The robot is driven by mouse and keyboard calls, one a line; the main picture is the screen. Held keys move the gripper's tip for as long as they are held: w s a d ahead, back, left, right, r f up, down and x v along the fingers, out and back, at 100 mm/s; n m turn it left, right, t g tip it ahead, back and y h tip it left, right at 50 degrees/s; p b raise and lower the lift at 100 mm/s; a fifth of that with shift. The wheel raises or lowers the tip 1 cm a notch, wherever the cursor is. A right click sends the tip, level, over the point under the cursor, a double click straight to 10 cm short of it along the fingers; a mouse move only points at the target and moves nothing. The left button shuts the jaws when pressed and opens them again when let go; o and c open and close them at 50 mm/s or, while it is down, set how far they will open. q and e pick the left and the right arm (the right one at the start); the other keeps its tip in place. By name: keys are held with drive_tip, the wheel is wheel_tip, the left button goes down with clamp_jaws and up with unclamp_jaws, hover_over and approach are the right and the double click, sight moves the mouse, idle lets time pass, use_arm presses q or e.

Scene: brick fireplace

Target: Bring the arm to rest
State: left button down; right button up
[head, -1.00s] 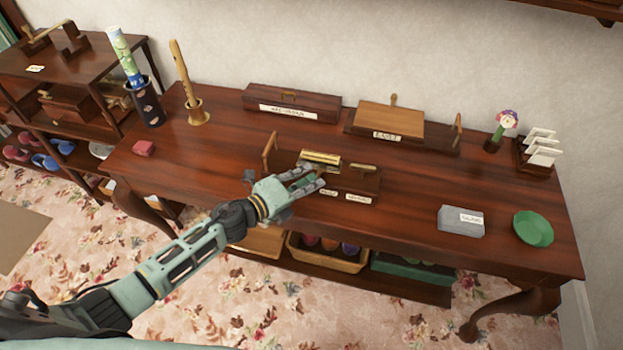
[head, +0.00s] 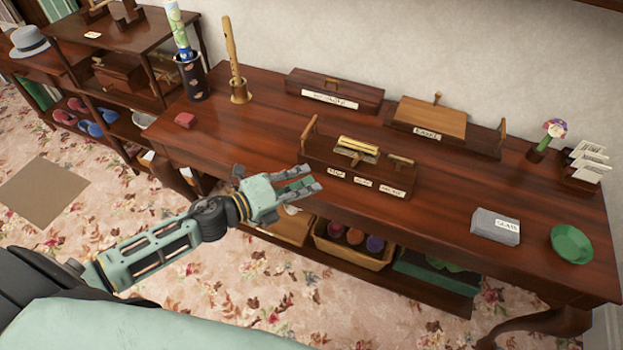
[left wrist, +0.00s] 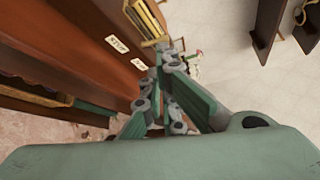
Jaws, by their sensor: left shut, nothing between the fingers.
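My left arm (head: 160,245) reaches in from the left in the head view. Its left gripper (head: 305,180) is shut and empty, in front of the long wooden table (head: 450,215) near its front edge. In the left wrist view the fingers (left wrist: 172,105) point away from the camera, with the table's edge beside them on the left. A wooden tray (head: 345,175) with a brass-coloured piece (head: 357,146) and several labels stands on the table just beyond the gripper, apart from it. My right gripper is not in either view.
A basket (head: 352,250) sits on the lower shelf. The flowered carpet in front is open.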

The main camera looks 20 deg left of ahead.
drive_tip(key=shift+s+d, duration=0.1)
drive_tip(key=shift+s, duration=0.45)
